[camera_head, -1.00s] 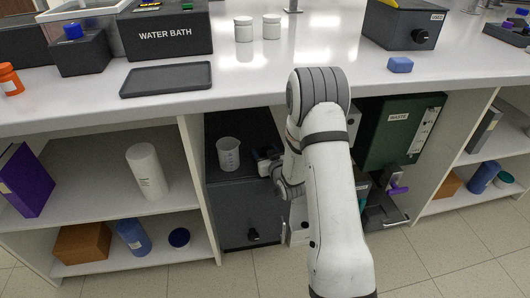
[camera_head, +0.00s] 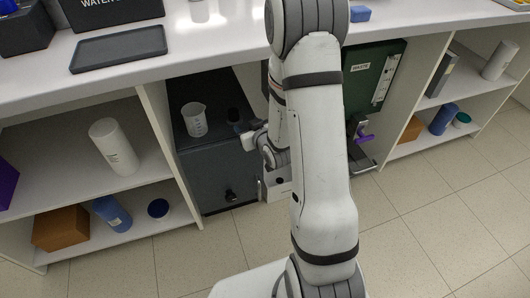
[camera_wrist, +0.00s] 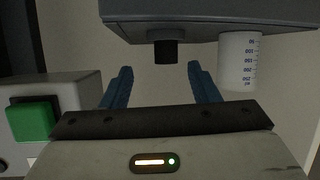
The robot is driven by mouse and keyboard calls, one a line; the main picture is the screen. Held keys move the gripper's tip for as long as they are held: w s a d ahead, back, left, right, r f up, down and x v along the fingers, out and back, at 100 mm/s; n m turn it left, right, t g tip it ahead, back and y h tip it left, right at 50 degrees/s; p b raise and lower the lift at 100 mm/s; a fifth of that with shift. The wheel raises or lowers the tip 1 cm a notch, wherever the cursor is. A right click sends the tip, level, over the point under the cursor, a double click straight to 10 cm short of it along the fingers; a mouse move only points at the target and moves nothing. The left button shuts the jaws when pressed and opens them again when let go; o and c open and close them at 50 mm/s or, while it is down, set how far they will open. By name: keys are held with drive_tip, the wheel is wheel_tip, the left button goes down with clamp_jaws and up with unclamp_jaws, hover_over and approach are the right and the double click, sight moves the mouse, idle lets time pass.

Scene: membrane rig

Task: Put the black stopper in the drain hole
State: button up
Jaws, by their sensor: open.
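A short black cylinder, which looks like the black stopper (camera_wrist: 166,51), stands on a dark grey box in the wrist view, which appears upside down. My gripper (camera_wrist: 160,76) is open, its two blue fingers pointing toward the stopper, with nothing visibly held between them. In the wrist image the stopper lies between and just beyond the fingertips; I cannot tell the exact gap. In the head view my gripper (camera_head: 243,133) is low under the bench, right of the beaker, and a dark shape there is too small to make out. No drain hole is recognisable in either view.
A graduated beaker (camera_wrist: 239,60) stands beside the stopper, also on the dark box (camera_head: 212,172) in the head view. A grey unit with a green button (camera_wrist: 31,121) is close by. Shelf dividers and a green waste box (camera_head: 370,75) flank my arm under the bench (camera_head: 200,43).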

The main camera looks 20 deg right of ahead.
drive_tip(key=s+a+r+m+g+h, duration=0.1)
drive_tip(key=s+r+g, duration=0.5)
drive_tip(key=s, duration=0.7)
drive_tip(key=s+a+r+m+g, duration=0.1)
drive_tip(key=s+r+g, duration=0.5)
drive_tip(key=s, duration=0.7)
drive_tip(key=shift+s+a+r+h, duration=0.2)
drive_tip(key=shift+r+h, duration=0.2)
drive_tip(key=shift+r, duration=0.5)
drive_tip(key=shift+c, duration=0.4)
